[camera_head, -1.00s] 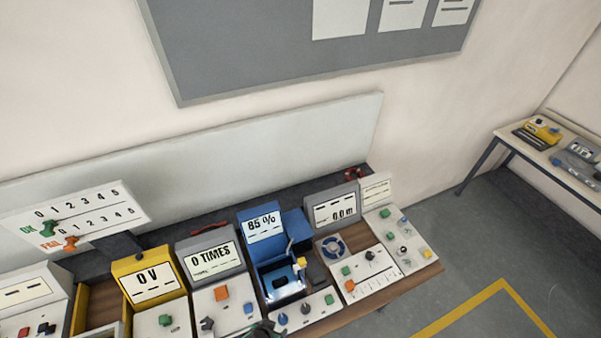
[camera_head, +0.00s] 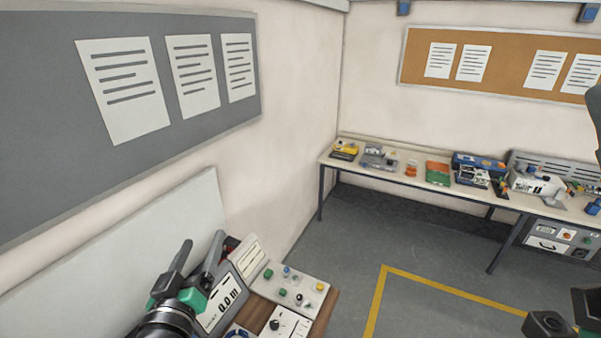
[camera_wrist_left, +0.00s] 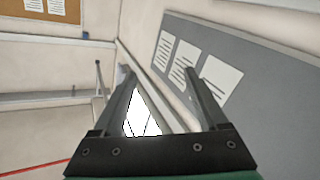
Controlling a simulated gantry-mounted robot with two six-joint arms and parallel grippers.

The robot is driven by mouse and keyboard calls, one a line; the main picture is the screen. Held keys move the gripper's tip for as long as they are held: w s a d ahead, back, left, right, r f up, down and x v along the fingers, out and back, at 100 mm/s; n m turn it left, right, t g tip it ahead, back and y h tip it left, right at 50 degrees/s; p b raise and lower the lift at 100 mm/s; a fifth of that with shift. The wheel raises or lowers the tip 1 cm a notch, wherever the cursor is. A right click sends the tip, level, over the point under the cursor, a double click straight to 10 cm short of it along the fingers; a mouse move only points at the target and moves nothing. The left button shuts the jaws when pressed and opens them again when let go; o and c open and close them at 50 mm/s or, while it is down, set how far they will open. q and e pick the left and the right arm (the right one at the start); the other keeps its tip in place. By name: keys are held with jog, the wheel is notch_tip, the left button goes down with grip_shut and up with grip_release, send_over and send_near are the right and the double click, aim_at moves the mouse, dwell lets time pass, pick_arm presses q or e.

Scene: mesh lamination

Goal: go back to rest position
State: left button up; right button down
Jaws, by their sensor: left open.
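My left gripper (camera_head: 202,242) is raised in front of the bench at the lower left of the head view. Its two dark fingers stand apart and point upward, with green parts at their base. In the left wrist view the fingers of the left gripper (camera_wrist_left: 160,82) are spread, and nothing is held between them. A bright white surface shows behind the gap. My right gripper cannot be made out; only dark parts show at the right edge of the head view.
A grey board (camera_head: 40,130) hangs on the left wall. A side table (camera_head: 395,178) with several devices stands along the far wall. Open floor lies between.

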pick_arm(q)
jog(key=s+r+t, duration=0.2)
jog(key=r, duration=0.6)
jog(key=s+r+t, duration=0.2)
jog(key=s+r, duration=0.1)
jog(key=r, duration=0.5)
jog(key=s+r+m+t+h, duration=0.2)
jog(key=s+r+m+t, duration=0.3)
jog(key=s+r, duration=0.8)
jog(key=shift+s+d+r+t+h, duration=0.3)
jog(key=shift+d+r+t, duration=0.1)
jog(key=shift+d+r, duration=0.1)
